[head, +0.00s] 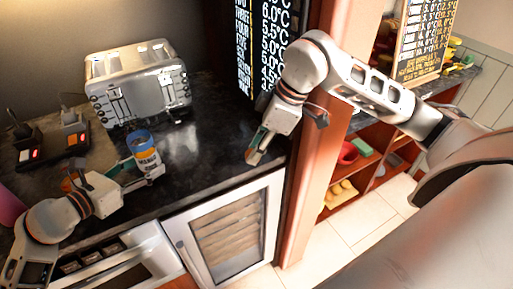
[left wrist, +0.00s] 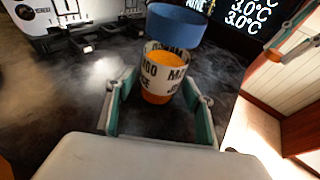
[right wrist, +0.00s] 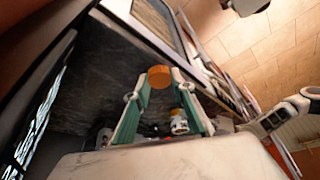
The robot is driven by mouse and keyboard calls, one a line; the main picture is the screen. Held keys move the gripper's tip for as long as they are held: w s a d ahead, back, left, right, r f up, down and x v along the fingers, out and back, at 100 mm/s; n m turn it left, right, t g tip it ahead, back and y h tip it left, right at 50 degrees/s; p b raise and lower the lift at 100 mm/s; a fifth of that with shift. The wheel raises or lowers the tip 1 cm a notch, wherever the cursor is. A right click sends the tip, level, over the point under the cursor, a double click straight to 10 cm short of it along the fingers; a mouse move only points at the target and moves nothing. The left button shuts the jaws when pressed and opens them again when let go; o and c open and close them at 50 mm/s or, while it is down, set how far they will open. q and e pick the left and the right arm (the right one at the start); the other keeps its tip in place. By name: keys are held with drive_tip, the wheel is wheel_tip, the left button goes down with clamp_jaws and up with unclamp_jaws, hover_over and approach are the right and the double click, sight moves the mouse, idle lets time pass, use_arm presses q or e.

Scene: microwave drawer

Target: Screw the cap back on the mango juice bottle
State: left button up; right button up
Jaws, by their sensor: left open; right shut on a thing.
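The mango juice bottle (head: 145,152) stands upright on the dark counter, with a blue upper band and a white lettered label. In the left wrist view the bottle (left wrist: 163,76) shows its label, orange parts and blue band. My left gripper (head: 153,168) is open, its fingers on either side of the bottle's lower part; contact is unclear. My right gripper (head: 254,155) is shut on the orange cap (right wrist: 160,77), held above the counter to the right of the bottle and apart from it. The bottle also shows in the right wrist view (right wrist: 180,124), beyond the right fingers.
A silver toaster (head: 138,85) stands behind the bottle. Dark devices with red lights (head: 50,148) are at the counter's left. A black temperature board (head: 262,45) stands at the back right. A glass-fronted cabinet (head: 225,232) is below the counter edge. The counter between the grippers is clear.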

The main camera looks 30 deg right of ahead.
use_arm(q)
drive_tip(key=shift+w+d+f, duration=0.15)
drive_tip(key=shift+w+d, duration=0.1)
drive_tip(key=shift+d, duration=0.1)
drive_tip(key=c, duration=0.7)
drive_tip(key=o, duration=0.9)
drive_tip(key=v, duration=1.2)
drive_tip(key=shift+s, duration=0.1)
drive_tip(key=shift+a, duration=0.1)
